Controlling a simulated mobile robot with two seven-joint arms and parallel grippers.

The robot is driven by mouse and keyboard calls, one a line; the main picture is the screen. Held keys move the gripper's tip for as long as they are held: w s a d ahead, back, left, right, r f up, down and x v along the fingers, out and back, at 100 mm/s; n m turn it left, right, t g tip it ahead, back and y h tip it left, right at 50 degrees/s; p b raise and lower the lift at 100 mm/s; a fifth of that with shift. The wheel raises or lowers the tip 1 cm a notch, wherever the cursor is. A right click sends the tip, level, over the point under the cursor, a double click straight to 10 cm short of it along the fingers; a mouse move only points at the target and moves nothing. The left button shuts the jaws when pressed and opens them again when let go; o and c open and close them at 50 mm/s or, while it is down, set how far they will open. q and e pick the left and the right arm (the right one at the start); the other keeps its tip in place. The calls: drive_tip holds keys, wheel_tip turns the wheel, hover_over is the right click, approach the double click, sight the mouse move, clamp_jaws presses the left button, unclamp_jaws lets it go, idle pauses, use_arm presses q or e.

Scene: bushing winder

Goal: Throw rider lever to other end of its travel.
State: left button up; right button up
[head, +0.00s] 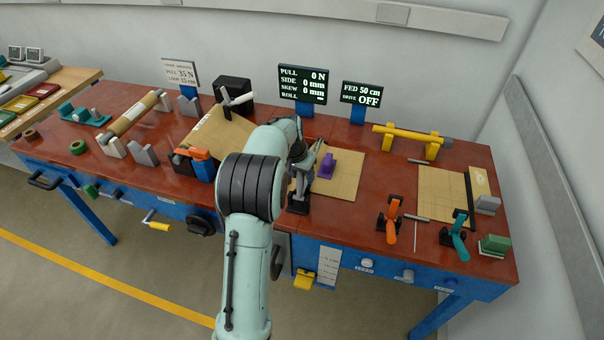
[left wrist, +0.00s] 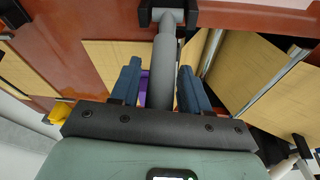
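A grey round lever (left wrist: 164,75) with a black pivot bracket (left wrist: 168,16) shows in the left wrist view. I take it for the rider lever, but no label on it is readable. In the head view its black base (head: 298,204) stands on the red bench in the middle, left of a purple block (head: 327,165). My left gripper (head: 304,172) is over this lever, largely hidden by my own arm. In the left wrist view its two blue fingers stand on either side of the lever, with gaps showing. My right gripper is in neither view.
An orange lever (head: 393,216) and a teal lever (head: 459,236) stand at the right front. A yellow bar (head: 404,135) stands behind. Two displays (head: 302,84) (head: 361,93) rise at the back; the second reads OFF. A tan sheet (head: 346,187) lies beside the lever base.

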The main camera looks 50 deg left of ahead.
use_arm(q)
drive_tip(key=v, duration=1.3)
drive_tip(key=shift+r, duration=0.2)
drive_tip(key=shift+w, duration=0.1)
